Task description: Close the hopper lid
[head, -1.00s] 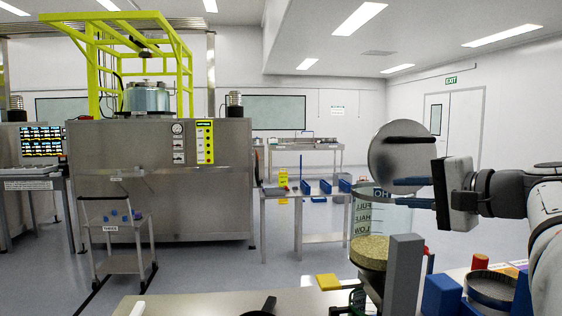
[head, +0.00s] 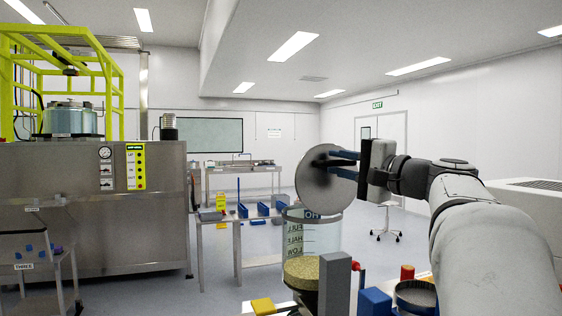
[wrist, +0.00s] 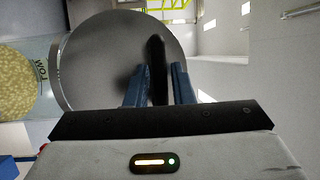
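The hopper (head: 308,240) is a clear cylinder marked FULL, HALF and LOW, with tan granules low inside. Its round grey metal lid (head: 312,182) stands raised and steeply tilted above the rim, so the hopper is open. My gripper (head: 329,163) is at the lid from the right, its two blue fingers apart and pointing left. In the wrist view the lid (wrist: 100,60) fills the left and middle. A dark bar-like handle (wrist: 157,60) lies between the blue fingers (wrist: 160,72); firm contact on both sides is not clear. The hopper (wrist: 40,50) shows at the left edge.
A grey upright post (head: 335,285) stands just in front of the hopper. Blue (head: 374,301) and red (head: 407,272) items and a dark round container (head: 415,295) sit to its right. A side table (head: 220,216) with blue bins is behind left.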

